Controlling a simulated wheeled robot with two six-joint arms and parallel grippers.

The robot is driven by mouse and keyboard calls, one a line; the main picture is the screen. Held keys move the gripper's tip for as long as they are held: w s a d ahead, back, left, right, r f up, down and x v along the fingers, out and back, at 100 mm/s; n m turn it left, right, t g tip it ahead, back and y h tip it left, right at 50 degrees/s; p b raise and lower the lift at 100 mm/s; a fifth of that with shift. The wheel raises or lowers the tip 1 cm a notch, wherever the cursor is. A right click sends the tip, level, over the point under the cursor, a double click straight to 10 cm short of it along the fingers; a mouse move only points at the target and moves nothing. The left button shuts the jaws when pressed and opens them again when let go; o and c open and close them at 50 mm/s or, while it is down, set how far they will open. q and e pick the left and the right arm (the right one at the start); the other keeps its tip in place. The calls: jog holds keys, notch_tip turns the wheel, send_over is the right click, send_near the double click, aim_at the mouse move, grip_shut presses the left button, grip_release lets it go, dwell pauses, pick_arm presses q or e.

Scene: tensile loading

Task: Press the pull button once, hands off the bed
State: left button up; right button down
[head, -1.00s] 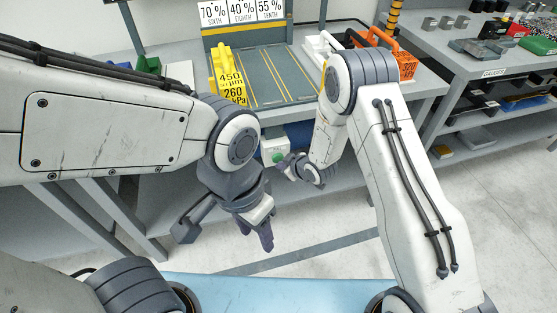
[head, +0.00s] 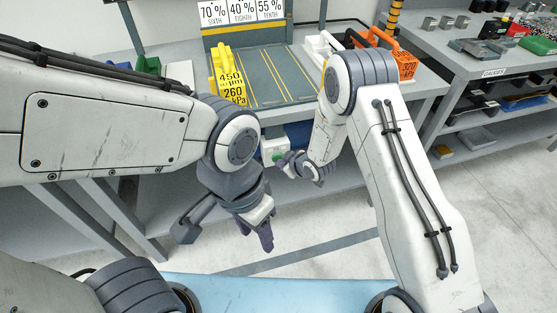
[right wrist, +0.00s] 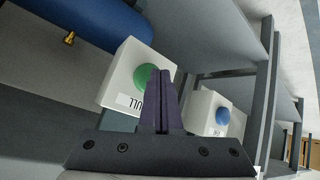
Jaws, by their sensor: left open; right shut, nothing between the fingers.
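The pull button is a green dome (right wrist: 144,77) on a white box (right wrist: 124,75), with a partly hidden label ending in "ULL". The box also shows under the bench in the head view (head: 270,146). My right gripper (right wrist: 159,73) is shut and empty. Its fingertips overlap the right side of the green button in the right wrist view; I cannot tell whether they touch it. My left gripper (head: 256,229) is open and empty, hanging in front of the bench, below and apart from the bed. The grey bed (head: 284,62) with yellow lines lies on the bench, clear of both grippers.
A second white box with a blue button (right wrist: 222,116) stands to the right of the green one. A blue cylinder (right wrist: 85,22) is at the upper left. A yellow tagged block (head: 229,80) and an orange tagged block (head: 404,65) flank the bed.

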dwell(0.3)
jog(key=shift+s+d, duration=0.15)
jog(key=shift+s, duration=0.35)
jog(key=s+d, duration=0.2)
jog(key=s, duration=0.3)
jog(key=shift+s, duration=0.35)
dwell(2.8)
